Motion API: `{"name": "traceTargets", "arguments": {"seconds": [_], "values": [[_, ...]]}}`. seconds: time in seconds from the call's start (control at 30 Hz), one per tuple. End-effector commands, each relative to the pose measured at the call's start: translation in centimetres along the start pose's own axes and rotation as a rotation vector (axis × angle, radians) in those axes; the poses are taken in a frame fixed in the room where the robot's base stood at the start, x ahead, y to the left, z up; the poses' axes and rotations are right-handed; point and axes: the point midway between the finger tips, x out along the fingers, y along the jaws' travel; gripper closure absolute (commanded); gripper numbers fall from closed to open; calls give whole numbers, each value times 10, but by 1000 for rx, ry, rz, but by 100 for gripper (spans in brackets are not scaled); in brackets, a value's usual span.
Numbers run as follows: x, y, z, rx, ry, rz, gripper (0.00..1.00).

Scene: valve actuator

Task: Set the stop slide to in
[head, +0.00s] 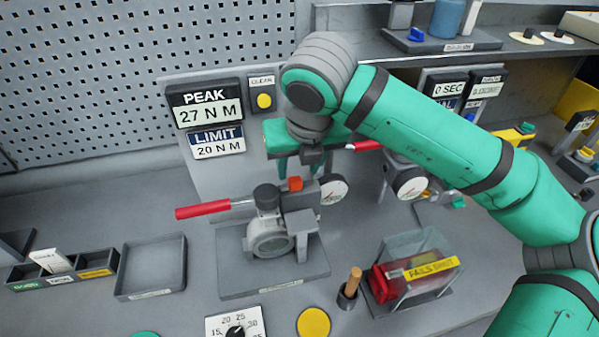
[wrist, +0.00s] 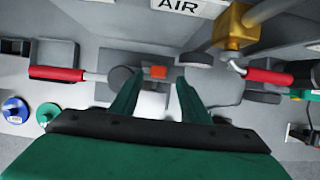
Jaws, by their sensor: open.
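The valve actuator (head: 270,236) stands on a grey base plate on the bench, with a red-handled lever (head: 203,209) out to the left. A small orange block (head: 295,183) sits on its top, beside a dark round cap (head: 266,196); it may be the stop slide, but no label shows this. The block also shows in the wrist view (wrist: 158,72), just beyond and between the fingertips. My gripper (head: 299,168) is open and empty, just behind and above the block. In the wrist view my gripper's two green fingers (wrist: 156,88) are apart. Any in mark is not readable.
A round gauge (head: 332,188) is right of the block, and a second gauge (head: 408,182) stands further right. A display panel (head: 206,112) reads peak 27 N m, limit 20 N m. A clear-covered red box (head: 412,275) stands front right. An empty tray (head: 152,267) lies left.

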Motion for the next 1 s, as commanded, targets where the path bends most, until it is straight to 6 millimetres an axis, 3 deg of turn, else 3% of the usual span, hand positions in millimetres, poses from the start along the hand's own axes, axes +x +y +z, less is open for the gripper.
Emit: {"name": "traceTargets", "arguments": {"seconds": [0.13,0.33,1.0], "values": [[-27,0,2,-2,-2,-1,58],[-49,-3,1,4,0,-3,58],[-54,-3,1,5,0,-2,58]]}}
